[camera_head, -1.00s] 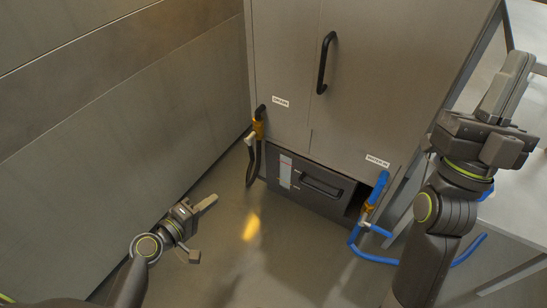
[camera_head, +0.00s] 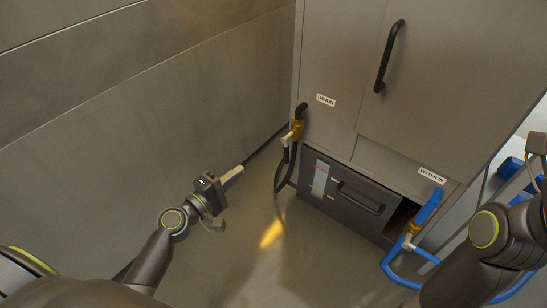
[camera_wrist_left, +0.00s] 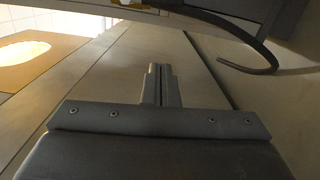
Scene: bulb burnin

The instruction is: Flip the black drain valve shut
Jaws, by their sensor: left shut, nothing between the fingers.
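The drain valve (camera_head: 297,129) is a brass-coloured fitting on the cabinet's left front edge, below the DRAIN label (camera_head: 325,100). A black elbow enters it from above and a black hose (camera_head: 281,172) hangs below. A small pale lever (camera_head: 287,138) sticks out to its left; its exact setting is too small to tell. My left gripper (camera_head: 238,171) is shut and empty, low and to the left of the valve, apart from it. In the left wrist view its closed fingers (camera_wrist_left: 160,85) point forward, with a dark curved hose (camera_wrist_left: 240,52) at upper right.
The grey cabinet (camera_head: 440,85) has a dark lower drawer (camera_head: 345,190). A blue WATER IN hose (camera_head: 392,265) and its valve (camera_head: 411,232) are at its right. A metal wall (camera_head: 110,110) stands at the left. My right arm is at the right edge, its fingertips out of frame. Floor between is clear.

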